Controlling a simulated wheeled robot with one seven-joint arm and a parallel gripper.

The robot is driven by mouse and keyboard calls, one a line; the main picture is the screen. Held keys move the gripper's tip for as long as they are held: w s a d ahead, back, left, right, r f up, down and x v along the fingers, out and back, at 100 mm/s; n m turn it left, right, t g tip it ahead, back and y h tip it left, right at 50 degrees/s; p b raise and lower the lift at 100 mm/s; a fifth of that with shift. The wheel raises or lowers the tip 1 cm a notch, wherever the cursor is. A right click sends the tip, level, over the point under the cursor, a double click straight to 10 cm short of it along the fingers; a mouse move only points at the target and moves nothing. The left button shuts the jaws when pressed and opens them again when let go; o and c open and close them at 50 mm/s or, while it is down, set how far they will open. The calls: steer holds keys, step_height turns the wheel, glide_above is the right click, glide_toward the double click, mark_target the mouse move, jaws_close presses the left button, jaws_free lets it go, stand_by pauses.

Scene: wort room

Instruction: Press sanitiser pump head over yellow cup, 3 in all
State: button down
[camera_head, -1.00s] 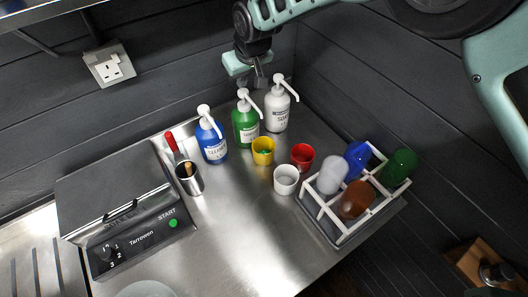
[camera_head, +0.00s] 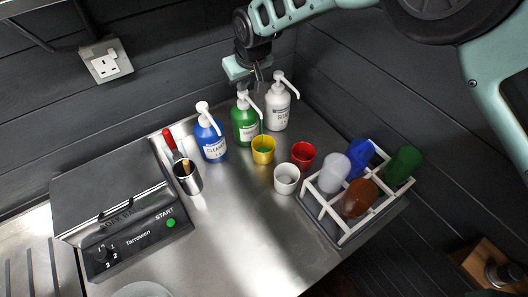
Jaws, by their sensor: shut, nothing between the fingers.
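A green pump bottle (camera_head: 245,126) stands between a blue one and a white one; its small label is hard to read. Its white pump head (camera_head: 243,98) sits low, with the spout reaching towards the yellow cup (camera_head: 263,156).
A blue pump bottle (camera_head: 211,145) and a white pump bottle (camera_head: 277,107) flank the green one. A red cup (camera_head: 302,155) and a white cup (camera_head: 286,185) stand near the yellow cup. A bottle rack (camera_head: 343,237) is at right. The steel counter's front middle is clear.

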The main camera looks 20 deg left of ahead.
steer(key=shift+f, duration=0.5)
steer(key=shift+r, duration=0.1)
steer(key=shift+r+p, duration=0.35)
steer(key=shift+r, duration=1.2)
steer(key=shift+f, duration=0.1)
